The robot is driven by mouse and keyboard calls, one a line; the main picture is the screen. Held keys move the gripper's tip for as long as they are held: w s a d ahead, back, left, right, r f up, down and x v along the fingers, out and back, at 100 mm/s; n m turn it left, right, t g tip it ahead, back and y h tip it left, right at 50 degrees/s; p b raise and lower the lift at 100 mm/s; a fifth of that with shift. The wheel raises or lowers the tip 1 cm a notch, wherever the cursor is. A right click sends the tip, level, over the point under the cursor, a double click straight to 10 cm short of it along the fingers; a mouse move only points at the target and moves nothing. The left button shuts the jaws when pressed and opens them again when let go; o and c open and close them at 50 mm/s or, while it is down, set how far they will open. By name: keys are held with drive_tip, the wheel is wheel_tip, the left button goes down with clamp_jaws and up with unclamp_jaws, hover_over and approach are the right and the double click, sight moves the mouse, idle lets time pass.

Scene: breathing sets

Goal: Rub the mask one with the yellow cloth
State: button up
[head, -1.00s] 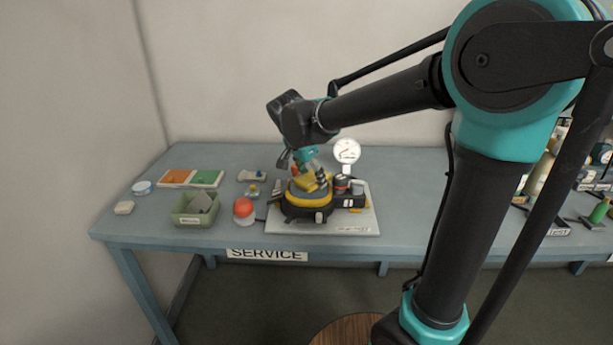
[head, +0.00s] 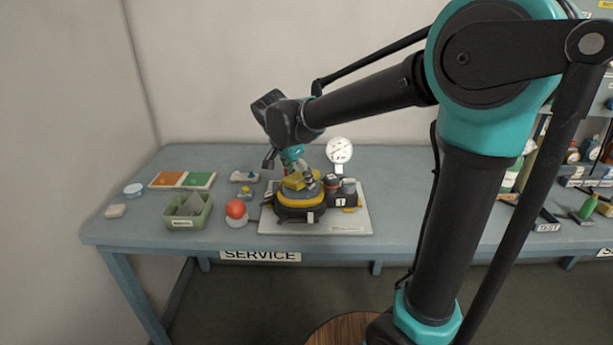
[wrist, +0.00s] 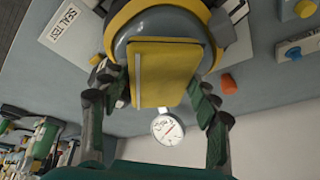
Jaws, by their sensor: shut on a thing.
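The mask (head: 299,200) has a black body, a yellow ring and a blue-grey face, and lies on a pale board on the bench. My gripper (head: 297,176) is over it, pointing down. The yellow cloth (head: 294,183) is a folded pad on the mask's face, at its left part in the head view. The mask's blue-grey face (wrist: 197,28) shows around the cloth. The cloth hides the face below it.
A round gauge (head: 339,150) stands just behind the mask. A dark block (head: 342,190) marked 1 is at its right. A red-topped item (head: 236,210) and a green bin (head: 189,211) are to the left. The bench is clear right of the board (head: 358,222).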

sight(286, 177)
drive_tip(key=shift+a, duration=2.15)
drive_tip(key=shift+s, duration=0.1)
drive_tip(key=shift+r, duration=2.95)
drive_tip(key=shift+r, duration=1.5)
